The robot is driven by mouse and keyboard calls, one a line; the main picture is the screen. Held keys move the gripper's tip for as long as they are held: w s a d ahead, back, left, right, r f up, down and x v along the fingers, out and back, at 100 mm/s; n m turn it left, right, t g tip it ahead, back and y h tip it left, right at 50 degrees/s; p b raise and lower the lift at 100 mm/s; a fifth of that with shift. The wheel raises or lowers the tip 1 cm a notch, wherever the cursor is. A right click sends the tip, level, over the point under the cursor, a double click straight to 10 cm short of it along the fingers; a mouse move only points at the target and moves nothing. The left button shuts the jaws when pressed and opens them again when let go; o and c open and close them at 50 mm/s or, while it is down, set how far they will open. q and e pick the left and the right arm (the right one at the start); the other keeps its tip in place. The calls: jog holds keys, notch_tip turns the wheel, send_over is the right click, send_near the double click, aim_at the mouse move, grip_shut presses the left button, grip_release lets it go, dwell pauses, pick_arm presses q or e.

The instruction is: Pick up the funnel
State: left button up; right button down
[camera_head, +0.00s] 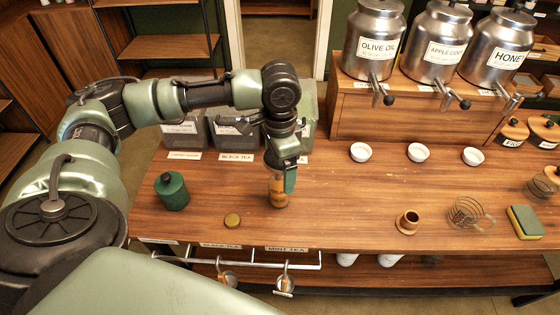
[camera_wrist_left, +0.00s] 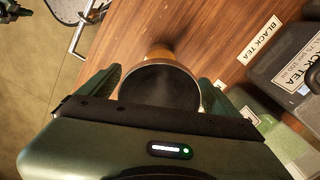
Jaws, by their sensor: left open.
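A round piece with a dark hollow inside and a pale rim, which looks like the funnel (camera_wrist_left: 160,88), fills the space between my left fingers in the left wrist view. It sits over an amber-brown jar (camera_head: 278,196), whose side also shows past the rim in the wrist view (camera_wrist_left: 160,53). My left gripper (camera_head: 282,175) points down over the jar in the head view. Its green fingers are open, one on each side of the round piece; I cannot tell whether they touch it. The gripper hides most of the funnel in the head view. My right gripper is not in view.
Bare counter lies between.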

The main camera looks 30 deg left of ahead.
pick_arm(q)
jog(key=c, duration=1.4)
jog(key=shift+c, duration=0.2)
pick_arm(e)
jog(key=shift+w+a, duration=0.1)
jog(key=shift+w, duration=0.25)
